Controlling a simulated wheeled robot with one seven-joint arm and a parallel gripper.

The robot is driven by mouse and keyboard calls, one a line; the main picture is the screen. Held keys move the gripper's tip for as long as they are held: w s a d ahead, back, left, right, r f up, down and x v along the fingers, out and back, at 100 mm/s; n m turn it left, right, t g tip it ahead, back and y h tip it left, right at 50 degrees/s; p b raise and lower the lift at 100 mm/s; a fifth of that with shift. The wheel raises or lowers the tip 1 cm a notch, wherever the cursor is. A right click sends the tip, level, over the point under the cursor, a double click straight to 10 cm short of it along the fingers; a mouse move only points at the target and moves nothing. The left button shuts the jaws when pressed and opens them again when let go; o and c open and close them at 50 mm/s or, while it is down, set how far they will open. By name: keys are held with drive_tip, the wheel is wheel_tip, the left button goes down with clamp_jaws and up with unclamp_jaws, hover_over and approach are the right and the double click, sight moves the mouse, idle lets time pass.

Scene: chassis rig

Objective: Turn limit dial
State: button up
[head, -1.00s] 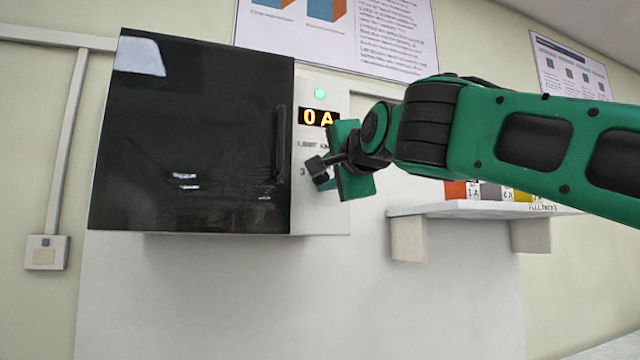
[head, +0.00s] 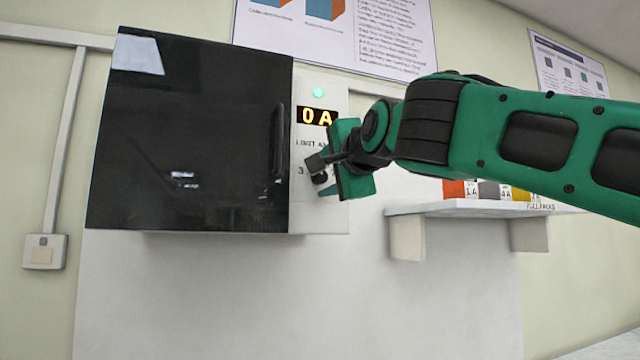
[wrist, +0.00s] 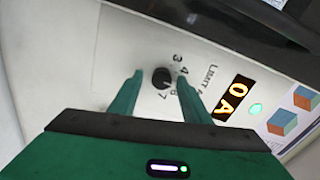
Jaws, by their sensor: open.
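The limit dial (wrist: 162,78) is a small black knob on the white panel (wrist: 120,50), with printed numbers beside it, 3, 4 and 7 among them. In the wrist view my gripper (wrist: 158,82) is open, with one green finger on each side of the dial. Whether the fingers touch it I cannot tell. In the head view my gripper (head: 320,168) is in front of the panel, and the dial is largely hidden there. The display (head: 315,117) reads 0 A in orange, and a green light (head: 319,92) glows above it.
A dark glossy cabinet door (head: 190,130) with a vertical handle (head: 278,140) fills the left of the panel. A white shelf (head: 450,210) with colored, labelled boxes (head: 487,190) is at the right, below my arm. Posters (head: 345,35) hang on the wall above.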

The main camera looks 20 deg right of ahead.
drive_tip(key=s, duration=1)
drive_tip(key=shift+s, duration=0.15)
drive_tip(key=d+f+n+g+h, duration=0.1)
drive_tip(key=d+f+n+g, duration=0.3)
drive_tip(key=f, duration=0.8)
drive_tip(key=d+f+m+g, duration=0.1)
drive_tip(key=d+f+g, duration=0.1)
drive_tip(key=d+f, duration=0.65)
drive_tip(key=d+f+n+g+h, duration=0.1)
drive_tip(key=d+f+n+g, duration=0.15)
drive_tip(key=f, duration=1.15)
drive_tip(key=s+d+f+n+g+y, duration=0.2)
drive_tip(key=s+f+g, duration=0.7)
drive_tip(key=s+f, duration=1.2)
wheel_tip(320, 180, down, 3)
drive_tip(key=shift+f+n+y, duration=0.1)
drive_tip(key=shift+n+y, duration=0.2)
drive_tip(key=shift+n, duration=0.75)
